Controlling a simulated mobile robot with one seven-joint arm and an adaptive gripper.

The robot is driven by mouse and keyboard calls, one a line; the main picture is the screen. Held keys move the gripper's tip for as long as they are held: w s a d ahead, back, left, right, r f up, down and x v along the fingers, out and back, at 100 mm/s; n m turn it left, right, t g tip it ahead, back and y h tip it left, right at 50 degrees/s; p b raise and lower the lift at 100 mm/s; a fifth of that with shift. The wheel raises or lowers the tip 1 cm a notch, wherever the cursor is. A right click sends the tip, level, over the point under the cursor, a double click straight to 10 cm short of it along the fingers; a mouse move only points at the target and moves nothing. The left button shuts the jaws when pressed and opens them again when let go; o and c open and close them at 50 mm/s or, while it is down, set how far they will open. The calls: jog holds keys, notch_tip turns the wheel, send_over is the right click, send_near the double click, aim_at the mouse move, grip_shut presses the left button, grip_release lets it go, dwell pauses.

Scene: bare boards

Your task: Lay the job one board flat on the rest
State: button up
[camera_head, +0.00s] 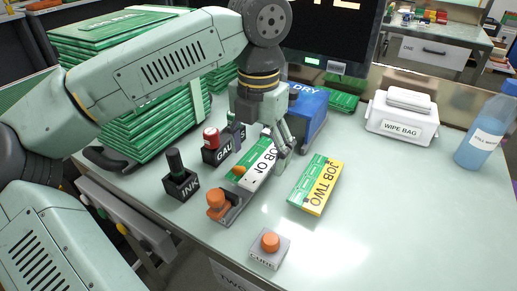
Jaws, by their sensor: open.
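The job one board (257,172), white and green with black lettering, lies on the bench in front of my arm, its last letter covered by my gripper. My gripper (285,147) points down at the board's right side, fingers open; whether they touch the board I cannot tell. A grey metal fixture with orange knobs (230,207) sits at the board's near end and may be the rest. I cannot tell whether the board lies on it or beside it. The job two board (316,185), yellow, white and green, lies flat to the right, apart from job one.
A cure button box (269,248) is in front. A blue dry box (312,110) stands behind my gripper. Wipe bag (401,121) and bottle (482,138) are at right. The right front bench is clear.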

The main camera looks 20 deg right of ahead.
notch_tip(320, 180, up, 12)
dwell(0.6)
dwell(0.5)
